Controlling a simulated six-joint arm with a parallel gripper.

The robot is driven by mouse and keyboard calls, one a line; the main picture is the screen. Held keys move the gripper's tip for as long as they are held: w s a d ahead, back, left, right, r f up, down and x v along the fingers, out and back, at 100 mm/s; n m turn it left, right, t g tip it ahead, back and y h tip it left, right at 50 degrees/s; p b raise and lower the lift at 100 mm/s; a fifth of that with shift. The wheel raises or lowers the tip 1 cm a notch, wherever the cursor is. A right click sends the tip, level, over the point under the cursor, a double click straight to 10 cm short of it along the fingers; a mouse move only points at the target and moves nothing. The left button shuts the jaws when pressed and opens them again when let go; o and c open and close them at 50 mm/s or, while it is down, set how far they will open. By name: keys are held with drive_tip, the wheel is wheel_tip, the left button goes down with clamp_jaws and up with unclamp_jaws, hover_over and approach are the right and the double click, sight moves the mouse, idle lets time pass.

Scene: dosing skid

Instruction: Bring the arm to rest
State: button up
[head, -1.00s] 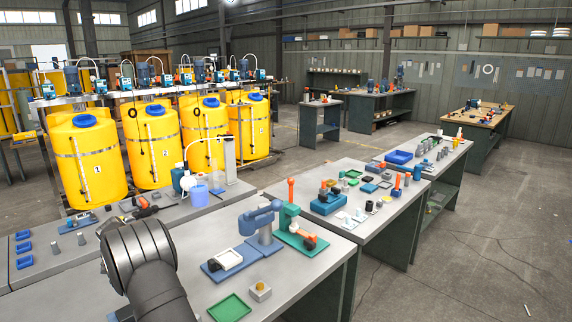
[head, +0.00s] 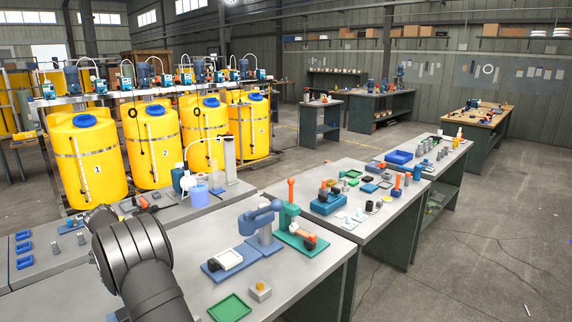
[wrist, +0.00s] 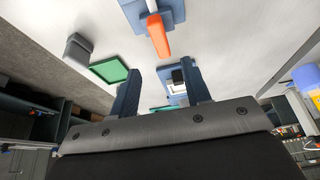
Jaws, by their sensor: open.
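In the wrist view my gripper (wrist: 162,82) is open, its two dark fingers apart with nothing held between them. Past the fingers lies the grey bench top (wrist: 225,35), with a gap between fingers and bench. In the head view my dark arm rises at the lower left over the near bench (head: 195,300). My gripper cannot be made out there.
On the near bench are a green tray (head: 230,307), a small block with a yellowish top (head: 260,291), a blue jointed fixture (head: 262,224) and a green stand with an orange handle (head: 291,215). Yellow tanks (head: 88,165) stand behind. Floor at right is clear.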

drive_tip(key=x, duration=1)
drive_tip(key=shift+d+f, duration=0.1)
drive_tip(key=shift+r+n+t, duration=0.25)
drive_tip(key=shift+n+t, duration=0.15)
drive_tip(key=shift+n, duration=0.6)
drive_tip(key=n+y, duration=0.1)
drive_tip(key=n, duration=0.1)
drive_tip(key=n+y, duration=0.1)
drive_tip(key=n, duration=0.2)
drive_tip(key=shift+s+d+t+y, duration=0.1)
drive_tip(key=shift+t+y, duration=0.2)
drive_tip(key=m+h, duration=0.1)
drive_tip(key=m, duration=0.2)
drive_tip(key=shift+f+h, duration=0.1)
drive_tip(key=shift+h, duration=0.2)
drive_tip(key=m, duration=0.2)
drive_tip(key=m+g+h, duration=0.1)
drive_tip(key=m, duration=0.1)
drive_tip(key=shift+a, duration=0.2)
drive_tip(key=shift+v, duration=3.05)
drive_tip(key=shift+w, duration=0.2)
